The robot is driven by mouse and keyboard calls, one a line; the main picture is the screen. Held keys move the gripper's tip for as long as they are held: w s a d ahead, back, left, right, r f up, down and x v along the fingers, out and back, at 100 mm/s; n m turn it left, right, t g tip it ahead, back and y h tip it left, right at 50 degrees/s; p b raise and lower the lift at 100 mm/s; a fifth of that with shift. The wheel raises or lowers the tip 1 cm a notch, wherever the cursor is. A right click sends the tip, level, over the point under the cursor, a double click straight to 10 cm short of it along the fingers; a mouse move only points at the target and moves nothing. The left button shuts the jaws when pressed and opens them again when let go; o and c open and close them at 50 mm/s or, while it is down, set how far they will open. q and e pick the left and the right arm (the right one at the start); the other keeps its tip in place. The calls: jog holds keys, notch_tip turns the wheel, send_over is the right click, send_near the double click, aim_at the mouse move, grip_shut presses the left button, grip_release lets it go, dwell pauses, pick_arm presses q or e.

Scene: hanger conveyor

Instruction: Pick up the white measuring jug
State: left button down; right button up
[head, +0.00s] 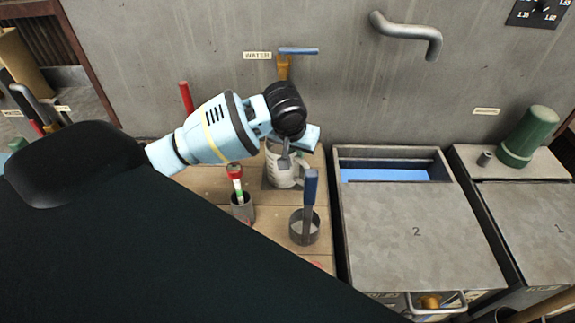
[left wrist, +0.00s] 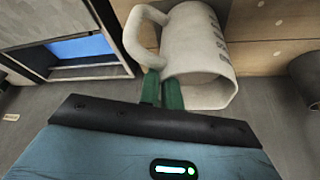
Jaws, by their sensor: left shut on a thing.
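The white measuring jug (head: 282,172) stands on the wooden table by the back wall, seen in the head view under my left gripper. In the left wrist view the jug (left wrist: 195,55) shows large, with its handle at the left and dark marks on its side. My left gripper (head: 287,158) reaches it from above. In the left wrist view the two green fingers of my left gripper (left wrist: 162,90) are close together at the jug, between its body and handle, shut on it. The exact contact is partly hidden. My right gripper is not in view.
A grey pot (head: 304,232) with a blue handle and a small cup (head: 242,212) holding a red-topped tool stand in front of the jug. A metal cabinet (head: 415,225) marked 2 is at the right. A tap (head: 284,68) is on the wall behind.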

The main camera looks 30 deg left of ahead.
pick_arm(q)
jog(key=shift+r, duration=0.15)
dwell(0.8)
jog(key=shift+w+r, duration=0.1)
jog(key=shift+r, duration=0.5)
jog(key=s+d, duration=0.1)
jog(key=s, duration=0.7)
notch_tip(320, 180, up, 14)
jog(key=shift+f, duration=0.15)
jog(key=shift+d, duration=0.1)
